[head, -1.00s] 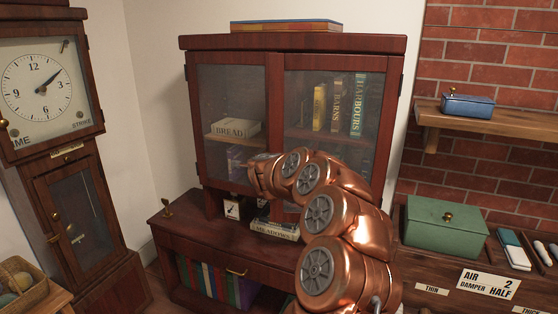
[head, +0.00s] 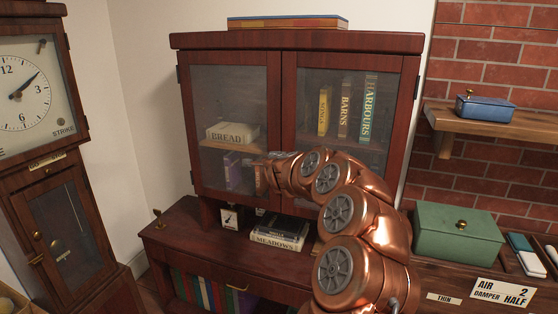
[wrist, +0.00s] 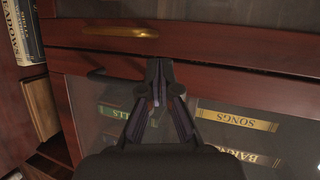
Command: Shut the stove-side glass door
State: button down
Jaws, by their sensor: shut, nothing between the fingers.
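The cabinet has two glass doors. The right glass door (head: 289,110), on the brick-wall side, is hinged at its right and seems slightly ajar, its free edge overlapping the left door (head: 273,100). My arm hides its lower part in the head view. The wrist view is turned sideways. There my gripper (wrist: 159,76) is shut and empty, its tips at the right door's free-edge stile (wrist: 230,83); I cannot tell whether they touch it. A brass handle (wrist: 120,31) lies beyond, on the left door's stile.
Books, including Meadows (head: 275,242), and a small clock (head: 229,217) stand on the ledge below the doors. A green box (head: 455,238) is at the right, under a wall shelf (head: 490,119). A tall clock (head: 75,220) stands left. A flat box lies on the cabinet.

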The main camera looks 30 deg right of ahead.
jog(key=s+a+r+b, duration=0.2)
jog(key=s+a+r, duration=0.1)
jog(key=s+a, duration=0.6)
jog(key=shift+a+b, duration=0.3)
jog(key=shift+a, duration=0.3)
jog(key=shift+a, duration=0.1)
